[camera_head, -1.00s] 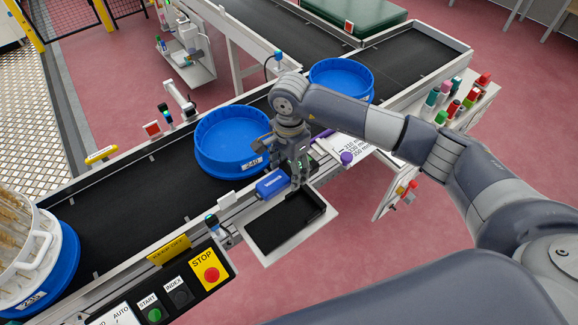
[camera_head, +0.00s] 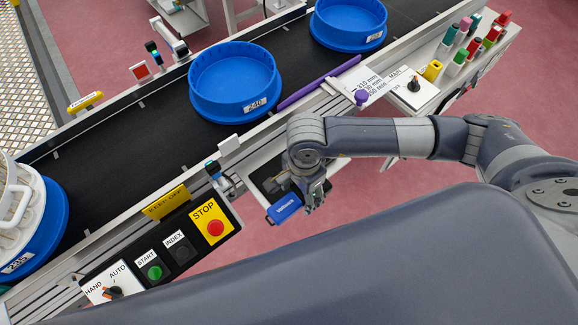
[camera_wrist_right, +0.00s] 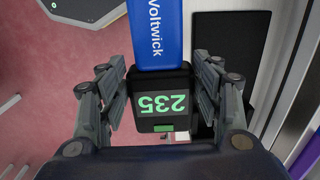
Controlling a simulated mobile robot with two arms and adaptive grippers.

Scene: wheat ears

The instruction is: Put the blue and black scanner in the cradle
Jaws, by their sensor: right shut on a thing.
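The blue and black scanner (camera_head: 284,208) is held in my right gripper (camera_head: 306,190), beside the conveyor. In the right wrist view its blue body (camera_wrist_right: 155,35) reads "Voltwick" and its black end has a lit display (camera_wrist_right: 162,103) reading 235. The fingers of my right gripper (camera_wrist_right: 160,85) are on both sides of the black end. A black-floored tray with a pale rim (camera_wrist_right: 225,35) lies to the right of the scanner in that view. My arm partly hides this tray in the head view. I cannot tell whether it is the cradle. My left gripper is not in view.
Blue tubs (camera_head: 235,82) (camera_head: 348,22) stand on the black conveyor. A control panel with a red stop button (camera_head: 215,227) is left of the scanner. A purple knob (camera_head: 361,97) and several coloured bottles are farther right. Red floor lies below.

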